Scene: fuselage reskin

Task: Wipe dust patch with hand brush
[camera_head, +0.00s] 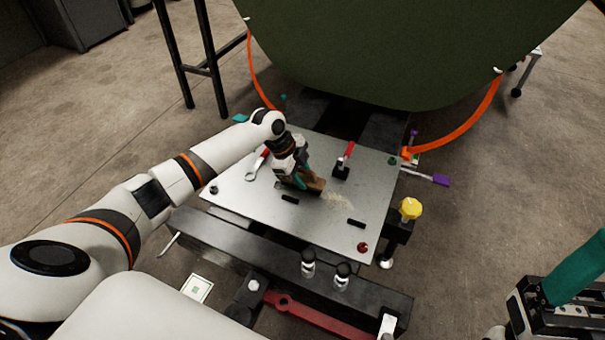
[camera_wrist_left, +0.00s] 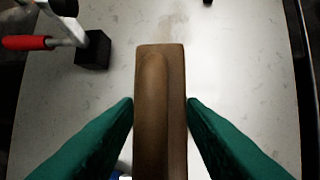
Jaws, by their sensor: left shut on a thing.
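The hand brush has a brown wooden body (camera_head: 314,186) and sits on or just above the metal plate (camera_head: 240,204); I cannot tell if its bristles touch. My left gripper (camera_head: 300,181) is shut on it. In the left wrist view the brush (camera_wrist_left: 160,80) stands between the two teal fingers of my left gripper (camera_wrist_left: 160,108). The dust patch (camera_head: 337,201) is a pale, grainy smear just right of the brush; it shows faintly beyond the brush in the wrist view (camera_wrist_left: 172,28). My right gripper (camera_head: 570,275) is at the lower right, away from the plate, with a teal finger showing; its opening is unclear.
A red-handled clamp (camera_head: 346,155) stands behind the brush on the plate. A yellow knob (camera_head: 410,208) stands at the right edge. Black bars (camera_head: 356,223) lie on the plate. The dark green fuselage panel (camera_head: 400,60) hangs behind.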

